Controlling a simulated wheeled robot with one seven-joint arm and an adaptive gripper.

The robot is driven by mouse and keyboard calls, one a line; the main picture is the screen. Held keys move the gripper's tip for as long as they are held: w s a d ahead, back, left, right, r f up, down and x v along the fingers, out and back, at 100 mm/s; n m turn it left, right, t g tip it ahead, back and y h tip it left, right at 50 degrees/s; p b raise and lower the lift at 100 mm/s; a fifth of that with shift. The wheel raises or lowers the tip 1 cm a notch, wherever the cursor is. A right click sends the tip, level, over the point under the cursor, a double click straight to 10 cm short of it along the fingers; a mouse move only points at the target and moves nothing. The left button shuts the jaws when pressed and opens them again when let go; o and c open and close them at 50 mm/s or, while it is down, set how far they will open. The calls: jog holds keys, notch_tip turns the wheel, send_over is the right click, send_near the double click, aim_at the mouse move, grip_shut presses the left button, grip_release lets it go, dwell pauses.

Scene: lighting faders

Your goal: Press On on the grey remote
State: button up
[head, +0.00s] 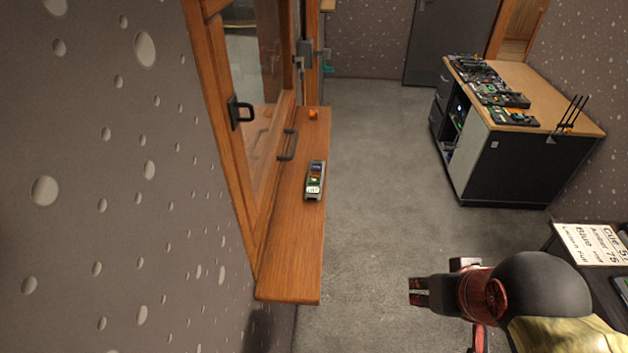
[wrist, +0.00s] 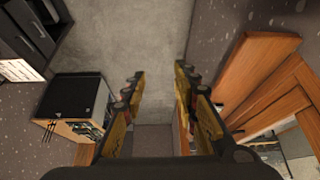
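The grey remote (head: 315,180) lies on a wooden ledge (head: 285,265) below a window in the head view. It has a dark body, an orange patch and a pale green part at its near end; its labels are too small to read. My gripper (head: 412,292) is to the right of the ledge and nearer than the remote, well apart from it. In the wrist view the two fingers of my gripper (wrist: 158,75) stand wide apart with nothing between them. The remote cannot be made out in the wrist view.
A wooden window frame with a black handle (head: 240,112) rises left of the ledge. A small orange object (head: 313,114) sits at the ledge's far end. A cabinet (head: 515,165) with devices on top stands at right. A lettered sign (head: 590,243) is lower right. The grey floor between is clear.

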jog(key=c, duration=0.6)
grip_shut()
dwell(0.8)
